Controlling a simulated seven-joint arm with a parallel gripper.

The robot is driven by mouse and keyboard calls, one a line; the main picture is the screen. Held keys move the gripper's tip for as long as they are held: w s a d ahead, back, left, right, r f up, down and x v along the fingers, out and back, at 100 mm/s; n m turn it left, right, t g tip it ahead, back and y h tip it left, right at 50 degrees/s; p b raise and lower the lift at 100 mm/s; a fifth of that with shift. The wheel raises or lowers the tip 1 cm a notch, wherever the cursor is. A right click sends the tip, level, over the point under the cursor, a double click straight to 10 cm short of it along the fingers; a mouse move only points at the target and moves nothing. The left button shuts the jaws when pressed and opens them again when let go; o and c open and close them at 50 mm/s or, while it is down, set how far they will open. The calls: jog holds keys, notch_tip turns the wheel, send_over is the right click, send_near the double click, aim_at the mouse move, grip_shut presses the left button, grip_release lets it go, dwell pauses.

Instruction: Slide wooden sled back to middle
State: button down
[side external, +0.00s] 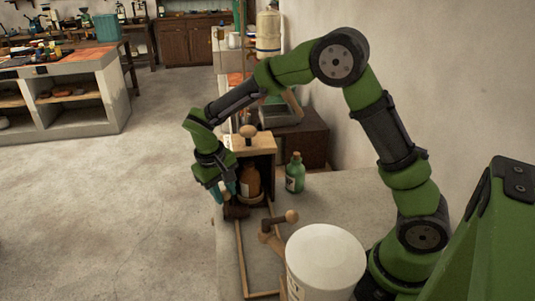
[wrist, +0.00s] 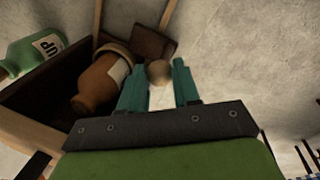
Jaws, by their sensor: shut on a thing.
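The wooden sled (side external: 236,212) is a dark board at the mouth of an open-fronted wooden box (side external: 262,143), and it also shows in the wrist view (wrist: 152,44). A brown bottle (side external: 250,181) stands in a round wooden holder just inside the box; the bottle (wrist: 97,86) has a pale label. My gripper (side external: 222,193) is low at the box's front left. In the wrist view its teal fingers (wrist: 161,82) are shut on a round wooden knob (wrist: 159,72) beside the dark board. How the knob joins the sled is hidden.
Pale wooden rails (side external: 240,255) run forward from the box along the counter. A green bottle (side external: 295,173) stands right of the box. A wooden-knobbed handle (side external: 291,216) and a white round container (side external: 325,258) are near the front. The counter's left edge drops to the floor.

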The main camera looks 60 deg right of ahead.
jog(key=s+a, duration=0.9)
jog(key=shift+s+a, duration=0.1)
jog(key=c, duration=0.8)
grip_release()
jog(key=a+r, duration=0.1)
jog(key=r, duration=0.4)
jog(key=a+r, duration=0.1)
jog(key=r, duration=0.5)
jog(key=a+r, duration=0.1)
jog(key=r, duration=0.4)
jog(key=shift+w+a+r, duration=0.1)
jog(key=shift+w+r, duration=0.2)
jog(key=shift+r, duration=0.05)
